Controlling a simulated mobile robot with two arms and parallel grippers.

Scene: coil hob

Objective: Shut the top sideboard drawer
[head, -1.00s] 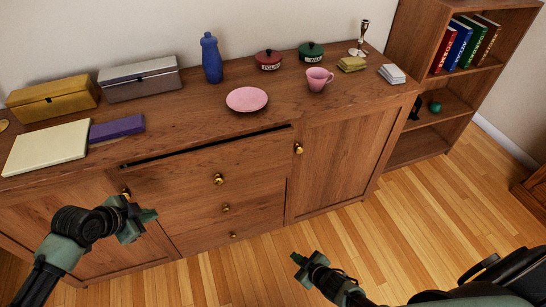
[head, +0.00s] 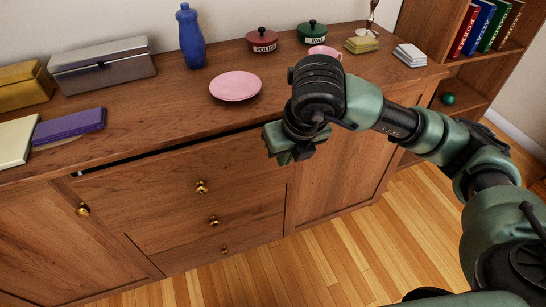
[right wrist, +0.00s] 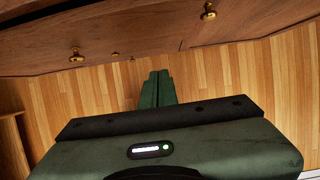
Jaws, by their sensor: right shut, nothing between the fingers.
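The wooden sideboard's top drawer (head: 150,190) stands slightly open, with a dark gap along its upper edge below the sideboard top (head: 160,120). Its brass knob (head: 201,187) shows in the middle of its front. My right gripper (head: 290,155) is shut and empty, in front of the sideboard near the drawer's right end, and hides that corner and the right door's knob. Its closed fingers (right wrist: 157,88) show in the right wrist view over the floor, with nothing between them. My left gripper is out of view.
Two lower drawers with knobs (head: 214,221) (head: 224,251) look closed. The floor (head: 300,262) in front is clear.

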